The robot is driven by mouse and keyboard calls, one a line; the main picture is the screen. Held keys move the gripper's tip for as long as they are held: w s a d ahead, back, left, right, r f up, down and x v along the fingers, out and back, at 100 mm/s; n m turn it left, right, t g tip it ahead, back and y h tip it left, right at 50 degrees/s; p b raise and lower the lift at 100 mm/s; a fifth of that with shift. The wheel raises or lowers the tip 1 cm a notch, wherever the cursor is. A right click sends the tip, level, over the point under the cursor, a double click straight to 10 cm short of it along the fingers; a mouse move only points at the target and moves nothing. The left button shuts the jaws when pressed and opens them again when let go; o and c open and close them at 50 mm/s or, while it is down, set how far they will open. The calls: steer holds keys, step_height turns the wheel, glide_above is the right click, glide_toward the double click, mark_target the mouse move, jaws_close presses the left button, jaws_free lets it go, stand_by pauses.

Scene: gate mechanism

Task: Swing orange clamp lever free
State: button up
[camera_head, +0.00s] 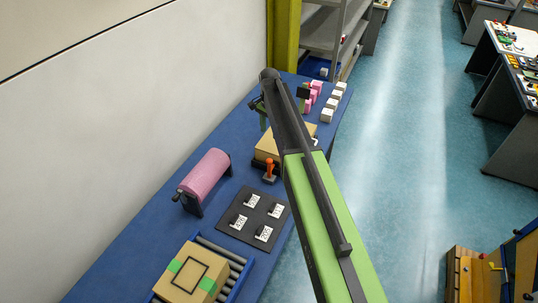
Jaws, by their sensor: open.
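The orange clamp lever (269,167) stands roughly upright on a small dark base on the blue table. It is just left of my arm, at the near side of a tan box-like block (267,148). Whether the lever presses on the block cannot be told. My green and dark arm reaches up across the middle of the view and covers part of the block. I cannot make out my gripper; the far end of the arm hides what lies behind it.
On the blue table (140,240) are a pink roller (206,176), a dark plate with labelled switches (255,218) and a taped carton (192,272) on rollers. Pink and white blocks (327,114) stand at the far end. A wall borders the left; open floor (400,150) lies right.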

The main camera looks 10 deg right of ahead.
mark_target(269, 159)
step_height(269, 159, down, 18)
steer(key=b, duration=1.7)
steer(key=shift+r, duration=0.3)
jaws_close()
steer(key=shift+s, duration=0.1)
